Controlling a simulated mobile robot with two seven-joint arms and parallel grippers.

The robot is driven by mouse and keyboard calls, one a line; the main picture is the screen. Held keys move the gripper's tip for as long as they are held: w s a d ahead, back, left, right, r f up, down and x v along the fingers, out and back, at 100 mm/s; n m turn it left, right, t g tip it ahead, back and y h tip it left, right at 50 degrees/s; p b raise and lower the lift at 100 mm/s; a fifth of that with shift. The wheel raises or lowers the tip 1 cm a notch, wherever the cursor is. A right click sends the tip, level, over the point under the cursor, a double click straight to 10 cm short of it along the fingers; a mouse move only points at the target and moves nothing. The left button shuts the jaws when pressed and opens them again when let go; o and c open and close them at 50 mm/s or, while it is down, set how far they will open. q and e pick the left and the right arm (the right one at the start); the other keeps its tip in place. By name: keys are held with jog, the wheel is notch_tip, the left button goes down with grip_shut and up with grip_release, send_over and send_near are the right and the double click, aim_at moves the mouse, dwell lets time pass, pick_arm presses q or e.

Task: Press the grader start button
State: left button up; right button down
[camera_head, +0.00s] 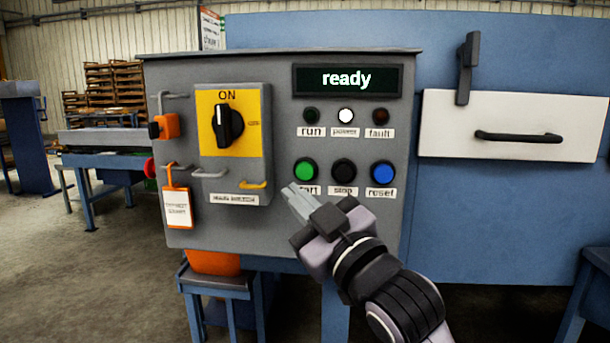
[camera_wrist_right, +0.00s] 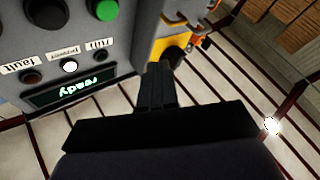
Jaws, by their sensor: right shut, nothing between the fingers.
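The green start button (camera_head: 305,170) is on the grey control panel (camera_head: 270,225), above a label partly covered by my gripper. It also shows at the top of the right wrist view (camera_wrist_right: 104,9). My right gripper (camera_head: 292,192) is shut and empty, its fingertips just below the green button in the head view. I cannot tell whether they touch the panel. In the right wrist view the closed fingers (camera_wrist_right: 158,85) point toward the panel. The display (camera_head: 346,79) reads "ready" and the white power lamp (camera_head: 346,115) is lit. My left gripper is not in view.
The black stop button (camera_head: 343,172) and blue reset button (camera_head: 382,173) sit right of the green one. A yellow rotary switch (camera_head: 228,125) at ON, an orange padlock (camera_head: 167,126) and a tag (camera_head: 177,206) are at left. A white door with a handle (camera_head: 518,137) is at right.

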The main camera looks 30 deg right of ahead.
aim_at(308, 180)
dwell(0.4)
jog(key=w+d, duration=0.1)
jog(key=w, duration=0.1)
jog(key=w+d, duration=0.4)
jog(key=w, duration=0.1)
jog(key=shift+d+b, duration=0.15)
jog(key=shift+b, duration=0.2)
dwell(0.7)
dwell(1.2)
jog(key=shift+w+d+r+p, duration=0.1)
jog(key=shift+w+d+p, duration=0.1)
jog(key=shift+w+p, duration=0.1)
